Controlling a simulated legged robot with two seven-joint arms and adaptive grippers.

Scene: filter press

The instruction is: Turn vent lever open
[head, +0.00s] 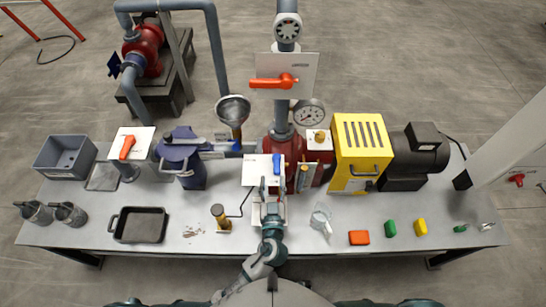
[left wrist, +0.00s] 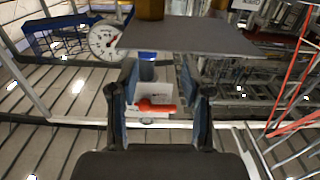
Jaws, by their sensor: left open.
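In the head view, a blue lever (head: 277,164) sits on a white plate (head: 256,168) at the middle of the bench. A red-orange lever (head: 274,82) lies sideways on a white plate on the upright pipe behind. Another orange lever (head: 127,147) stands tilted on a plate at the left. I cannot read which is the vent lever. My left gripper (head: 272,190) is just in front of the blue lever's plate, open. In the left wrist view, its fingers (left wrist: 158,72) are apart, with a red lever (left wrist: 155,106) seen farther off between them. My right gripper is not in view.
A grey plate (left wrist: 190,36) crosses close above the fingers.

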